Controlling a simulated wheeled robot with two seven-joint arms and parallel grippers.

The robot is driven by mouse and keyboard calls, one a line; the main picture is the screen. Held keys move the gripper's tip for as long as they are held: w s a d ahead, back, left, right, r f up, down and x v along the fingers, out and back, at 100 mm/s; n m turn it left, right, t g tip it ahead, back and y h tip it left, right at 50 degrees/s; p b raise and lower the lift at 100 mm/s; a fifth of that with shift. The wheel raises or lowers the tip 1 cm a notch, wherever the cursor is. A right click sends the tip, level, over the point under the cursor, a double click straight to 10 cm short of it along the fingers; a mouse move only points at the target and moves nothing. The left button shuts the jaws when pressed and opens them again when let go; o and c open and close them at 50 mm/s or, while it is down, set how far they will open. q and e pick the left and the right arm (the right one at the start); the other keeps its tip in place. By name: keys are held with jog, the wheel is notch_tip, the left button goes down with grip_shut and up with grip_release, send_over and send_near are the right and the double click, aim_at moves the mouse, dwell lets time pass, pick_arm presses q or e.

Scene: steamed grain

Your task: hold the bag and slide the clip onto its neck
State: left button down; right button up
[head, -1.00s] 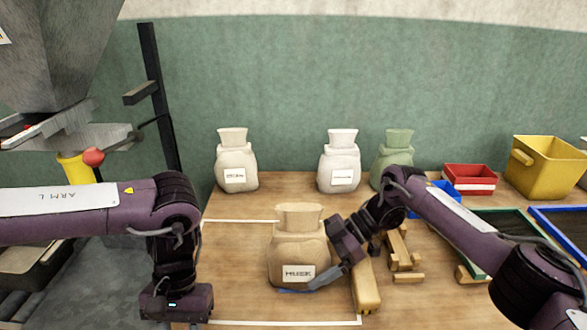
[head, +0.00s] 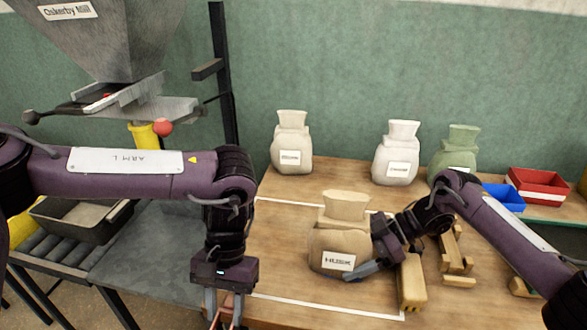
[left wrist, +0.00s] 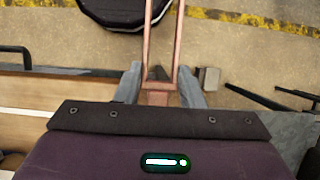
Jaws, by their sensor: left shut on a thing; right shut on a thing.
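The tan bag with the HUSK label (head: 330,240) stands upright on the wooden table, its neck (head: 345,205) flaring at the top. My right gripper (head: 362,270) is shut on the lower right side of this bag. My left gripper (head: 224,306) points down off the table's left edge, left of and nearer than the bag. It is shut on a copper-coloured clip with two long parallel prongs. The clip (left wrist: 156,88) shows between the fingers in the left wrist view, prongs pointing away over the floor. In the head view, the clip is cut off at the bottom.
Two pale bags (head: 291,145) (head: 397,160) and a green bag (head: 455,150) stand at the back of the table. Wooden pieces (head: 455,255) lie right of my right gripper. A grey hopper (head: 110,40) and black tray (head: 85,218) are at left. White lines (head: 320,305) mark the table.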

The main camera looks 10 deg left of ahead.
pick_arm(q)
jog(key=shift+w, duration=0.1)
